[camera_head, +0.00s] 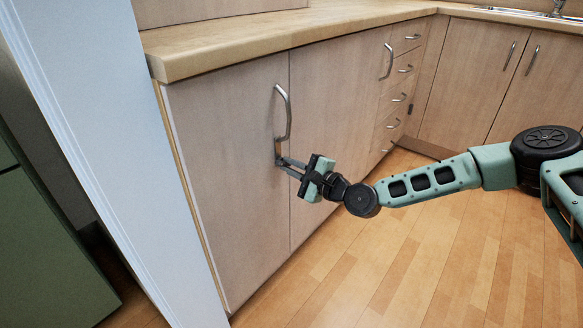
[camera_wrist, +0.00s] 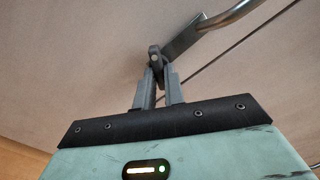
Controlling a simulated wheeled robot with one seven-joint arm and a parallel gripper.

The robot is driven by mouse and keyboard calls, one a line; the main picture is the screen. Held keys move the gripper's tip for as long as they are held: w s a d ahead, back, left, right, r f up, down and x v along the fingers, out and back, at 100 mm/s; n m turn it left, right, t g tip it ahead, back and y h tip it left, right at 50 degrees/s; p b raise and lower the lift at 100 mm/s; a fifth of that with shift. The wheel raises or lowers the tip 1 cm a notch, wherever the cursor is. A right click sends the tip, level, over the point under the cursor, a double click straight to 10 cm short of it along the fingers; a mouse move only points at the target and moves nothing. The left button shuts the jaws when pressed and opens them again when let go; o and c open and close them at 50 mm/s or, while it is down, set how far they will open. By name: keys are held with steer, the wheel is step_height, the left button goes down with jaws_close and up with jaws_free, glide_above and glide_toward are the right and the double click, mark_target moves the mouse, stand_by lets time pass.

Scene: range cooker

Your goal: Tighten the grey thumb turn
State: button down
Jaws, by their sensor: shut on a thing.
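The grey thumb turn (camera_wrist: 154,55) is small and sits on the front of the wooden cabinet door (camera_head: 225,185), just below the lower end of the curved metal handle (camera_head: 288,112). My gripper (camera_head: 280,162) reaches the door from the right. In the wrist view my gripper (camera_wrist: 158,75) has its two fingers close together on the thumb turn, one on each side. Most of the turn is hidden between the fingertips; its top end shows above them. A grey plate (camera_wrist: 181,40) lies beside it at the handle's end.
A wooden counter (camera_head: 230,48) overhangs the door. More doors and a column of drawers (camera_head: 398,95) stand to the right. A white upright panel (camera_head: 100,150) is close on the left. The wooden floor (camera_head: 430,260) in front is clear.

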steer(key=c, duration=1.5)
jaws_free()
steer(key=p+v, duration=0.3)
steer(key=v, duration=1.4)
steer(key=shift+s+d+f, duration=0.1)
steer(key=shift+s+d, duration=0.05)
